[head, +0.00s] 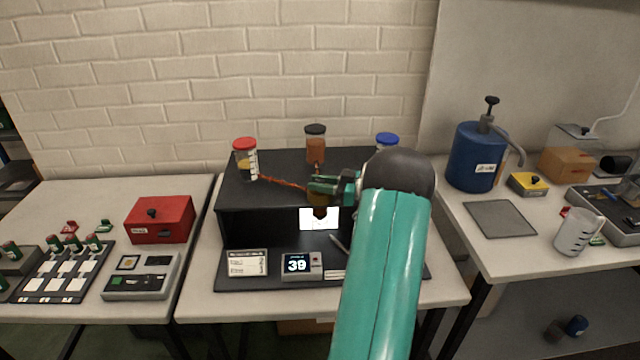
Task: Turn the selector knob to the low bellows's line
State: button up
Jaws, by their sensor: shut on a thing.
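A black box (270,205) stands on the middle table, with three capped jars on its top. The red-capped jar (245,160) is at the left, the black-capped jar (316,145) at the back middle, and the blue-capped jar (387,140) at the right, partly behind my arm. An orange line (285,183) runs from the red-capped jar to the middle of the box. My gripper (318,186) is shut there, seemingly on the selector knob, which its fingers hide. I cannot tell the knob's pointing direction or which vessel is the low bellows.
In front of the box are a display (301,266) reading 39 and a label card (247,263). A red box (160,219) stands on the left table. A blue pump canister (476,157), grey mat (499,218) and beaker (578,233) are on the right table.

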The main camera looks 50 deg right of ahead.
dwell(0.3)
jog(key=o, duration=1)
jog(key=shift+c, duration=0.2)
jog(key=v, duration=1.3)
jog(key=shift+s+d, duration=0.2)
jog(key=shift+s, duration=0.15)
